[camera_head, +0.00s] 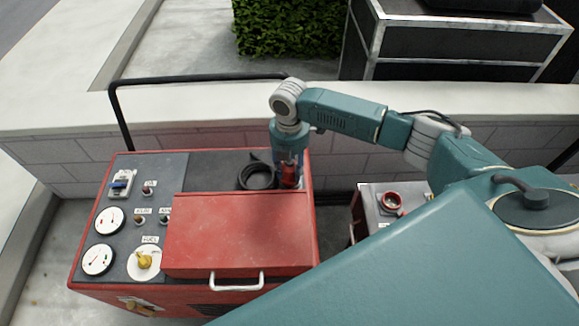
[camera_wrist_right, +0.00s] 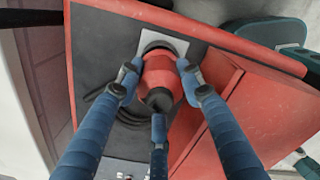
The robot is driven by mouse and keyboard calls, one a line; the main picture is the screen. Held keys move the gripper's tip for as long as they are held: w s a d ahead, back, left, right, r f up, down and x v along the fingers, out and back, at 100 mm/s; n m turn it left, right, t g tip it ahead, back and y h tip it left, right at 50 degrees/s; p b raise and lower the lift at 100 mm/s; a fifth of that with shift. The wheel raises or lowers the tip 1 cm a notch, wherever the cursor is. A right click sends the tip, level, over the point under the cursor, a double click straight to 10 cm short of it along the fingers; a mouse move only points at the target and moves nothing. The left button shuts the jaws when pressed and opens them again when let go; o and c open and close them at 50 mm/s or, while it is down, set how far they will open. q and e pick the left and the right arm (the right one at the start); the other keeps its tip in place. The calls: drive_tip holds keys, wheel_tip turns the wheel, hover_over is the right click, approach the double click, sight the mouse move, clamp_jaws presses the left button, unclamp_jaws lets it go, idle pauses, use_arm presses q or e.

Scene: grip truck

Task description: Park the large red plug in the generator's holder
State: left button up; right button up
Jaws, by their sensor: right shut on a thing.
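The large red plug (camera_head: 290,180) is held by my right gripper (camera_head: 289,158) over the back right of the red generator's top (camera_head: 238,228). In the right wrist view, the plug (camera_wrist_right: 159,75) sits between the blue fingers of my right gripper (camera_wrist_right: 158,88), its dark rear end toward the camera. The plug's far end is against or just above a light grey square plate (camera_wrist_right: 180,46) on the generator's dark panel. I cannot tell how deeply it is seated there. My left gripper is not in view.
A black coil (camera_head: 257,178) lies on the generator panel beside the plug. A red raised lid (camera_head: 238,228) with a handle is in front. A grey box with a red socket (camera_head: 391,202) stands to the right. A low wall (camera_head: 200,105) and black rail (camera_head: 200,79) are behind.

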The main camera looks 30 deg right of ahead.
drive_tip(key=shift+f+b, duration=0.3)
drive_tip(key=shift+f, duration=0.55)
drive_tip(key=o, duration=1.8)
drive_tip(key=shift+c, duration=0.2)
drive_tip(key=shift+r, duration=0.1)
drive_tip(key=shift+r+p, duration=2.45)
drive_tip(key=shift+p, duration=0.2)
